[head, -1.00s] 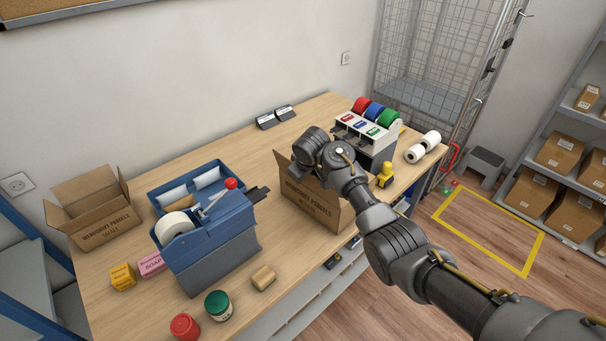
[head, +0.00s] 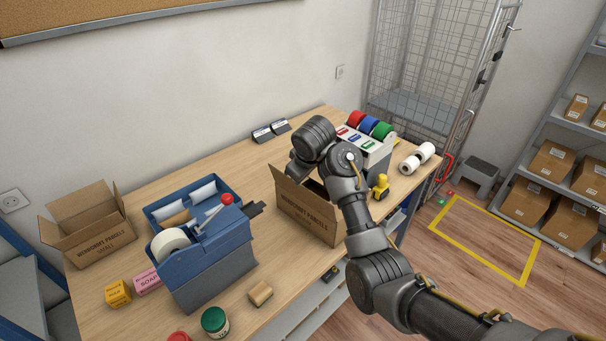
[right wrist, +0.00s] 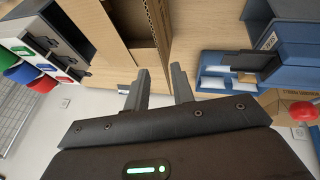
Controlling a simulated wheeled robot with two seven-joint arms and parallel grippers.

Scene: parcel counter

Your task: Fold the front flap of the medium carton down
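The medium carton (head: 305,215) is a brown open-topped box at the table's front edge, its printed front facing me. A side flap stands up at its left end. My right arm covers much of the top and right side, so I cannot tell how the front flap lies. In the right wrist view the carton (right wrist: 105,35) fills the upper middle, with its dark opening partly in sight. My left gripper is not in view.
A blue tape dispenser (head: 205,255) and blue tray (head: 165,205) stand left of the carton. A label holder with tape rolls (head: 365,150) stands behind right, with a yellow bottle (head: 380,187) nearby. A tan block (head: 261,293) lies in front.

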